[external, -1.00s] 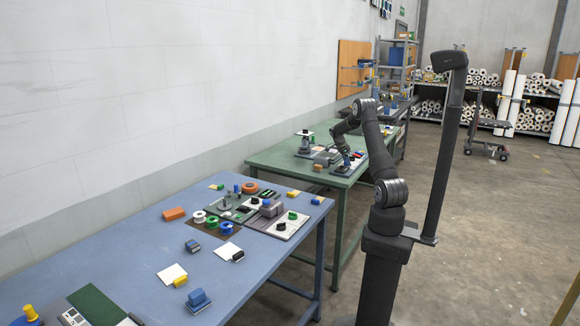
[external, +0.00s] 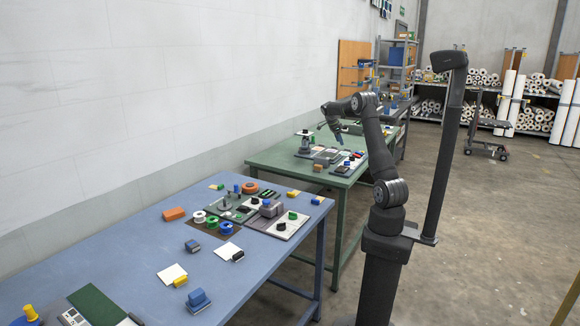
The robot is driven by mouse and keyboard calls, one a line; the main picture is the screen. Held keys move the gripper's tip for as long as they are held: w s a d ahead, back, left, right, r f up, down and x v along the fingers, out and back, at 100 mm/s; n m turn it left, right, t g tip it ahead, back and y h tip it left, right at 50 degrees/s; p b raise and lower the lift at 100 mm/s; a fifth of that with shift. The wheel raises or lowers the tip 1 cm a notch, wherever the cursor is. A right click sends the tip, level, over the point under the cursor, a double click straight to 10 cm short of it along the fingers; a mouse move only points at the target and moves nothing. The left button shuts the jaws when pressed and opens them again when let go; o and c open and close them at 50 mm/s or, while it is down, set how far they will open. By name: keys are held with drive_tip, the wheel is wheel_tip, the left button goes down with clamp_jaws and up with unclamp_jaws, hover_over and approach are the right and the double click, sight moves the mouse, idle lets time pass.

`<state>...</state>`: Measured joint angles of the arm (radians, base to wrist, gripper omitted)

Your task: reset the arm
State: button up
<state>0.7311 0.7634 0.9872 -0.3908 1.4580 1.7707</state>
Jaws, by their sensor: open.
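My gripper (external: 339,138) is open, with nothing visible between its fingers. It points down and hangs above the green table (external: 280,162), apart from the things on it. My arm is bent, with its elbow raised high and its forearm reaching to the left over that table. The fingertips are small at this distance.
The blue table (external: 140,248) in front holds several spools, blocks and panels. The green table carries a grey device (external: 305,143) and small coloured parts below my gripper. A pegboard (external: 352,68) and shelves stand behind. Open floor lies to the right.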

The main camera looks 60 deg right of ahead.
sight(347, 163)
drive_tip(key=x, duration=1.5)
drive_tip(key=shift+s+f, duration=0.15)
drive_tip(key=shift+n+t+h, duration=0.3)
drive_tip(key=shift+n+h, duration=0.1)
drive_tip(key=shift+n, duration=0.7)
drive_tip(key=n+t, duration=0.1)
drive_tip(key=n, duration=0.3)
drive_tip(key=shift+s+h, duration=0.1)
drive_tip(key=shift+h, duration=0.3)
drive_tip(key=n+t, duration=0.2)
drive_tip(key=n, duration=0.2)
drive_tip(key=shift+s, duration=0.1)
drive_tip(key=shift+n+t, duration=0.6)
drive_tip(key=shift+n, duration=1.2)
